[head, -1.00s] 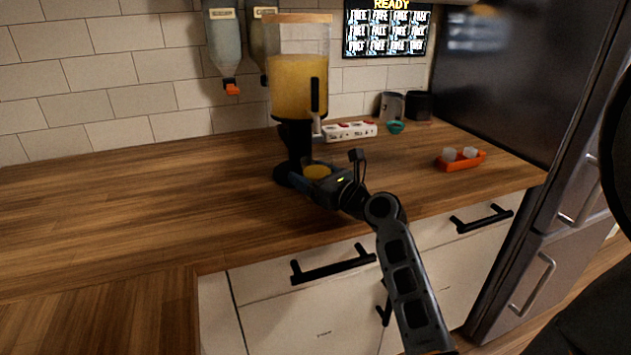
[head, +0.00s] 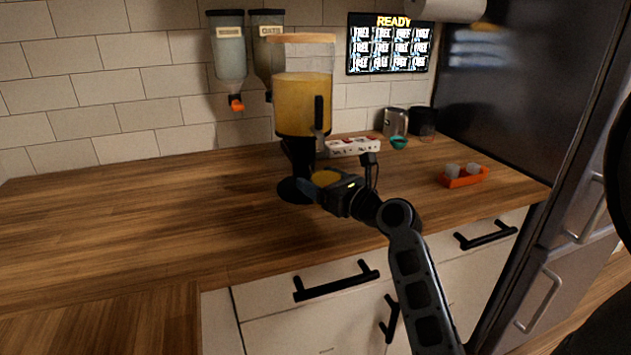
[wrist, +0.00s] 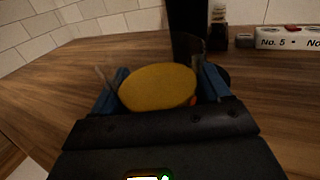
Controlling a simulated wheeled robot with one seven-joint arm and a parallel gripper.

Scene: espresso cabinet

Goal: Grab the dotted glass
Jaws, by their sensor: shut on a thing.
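My gripper (head: 314,184) is shut on a clear glass of yellow-orange juice, beside the stand of the juice dispenser (head: 303,105). The juice (wrist: 157,86) shows between my blue fingers in the wrist view. The glass walls are faint, with a small orange spot low on the right side. My fingers and palm hide most of the glass, so I cannot make out a full dot pattern. It looks upright and close to the counter.
The wooden counter (head: 130,220) is clear on the left. An orange tray (head: 465,181) with small clear cups stands at right. A white numbered box (head: 352,147), a teal bowl (head: 399,143) and a metal container (head: 395,121) are at the back.

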